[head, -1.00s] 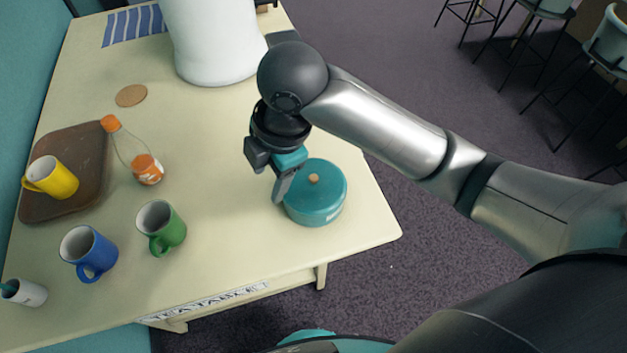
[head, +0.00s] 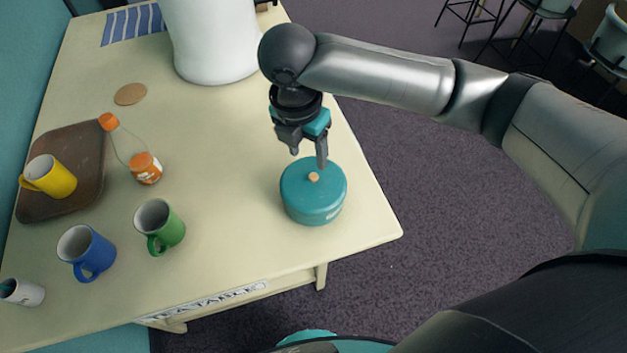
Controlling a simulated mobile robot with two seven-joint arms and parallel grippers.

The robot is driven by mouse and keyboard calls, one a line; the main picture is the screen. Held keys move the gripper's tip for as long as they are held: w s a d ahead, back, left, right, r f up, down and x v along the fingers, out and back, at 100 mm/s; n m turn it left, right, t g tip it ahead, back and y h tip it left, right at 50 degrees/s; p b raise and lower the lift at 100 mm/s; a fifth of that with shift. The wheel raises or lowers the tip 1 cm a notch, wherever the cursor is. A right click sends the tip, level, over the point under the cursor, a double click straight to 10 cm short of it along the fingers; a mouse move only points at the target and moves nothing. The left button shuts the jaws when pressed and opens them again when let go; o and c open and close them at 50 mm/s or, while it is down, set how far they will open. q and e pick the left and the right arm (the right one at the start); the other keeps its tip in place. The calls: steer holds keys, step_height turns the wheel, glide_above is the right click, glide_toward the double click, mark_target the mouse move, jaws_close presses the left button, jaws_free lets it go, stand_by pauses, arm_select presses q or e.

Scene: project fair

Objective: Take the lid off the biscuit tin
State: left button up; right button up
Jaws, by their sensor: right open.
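The biscuit tin (head: 313,205) is round and teal and stands on the table near its right edge. My left gripper is not in view.
On the table (head: 230,220) stand a green mug (head: 168,228), a blue mug (head: 88,248), a white cup (head: 22,291), an orange-capped bottle (head: 145,168) and a brown tray (head: 85,160) with a yellow mug (head: 50,177). A large white container (head: 212,45) stands behind.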

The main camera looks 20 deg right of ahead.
mark_target(314, 175)
steer(key=f, duration=0.5)
steer(key=d+f, duration=0.1)
steer(key=f, duration=0.1)
steer(key=shift+w+f, duration=0.2)
steer(key=shift+f, duration=0.05)
jaws_close()
stand_by(0.4)
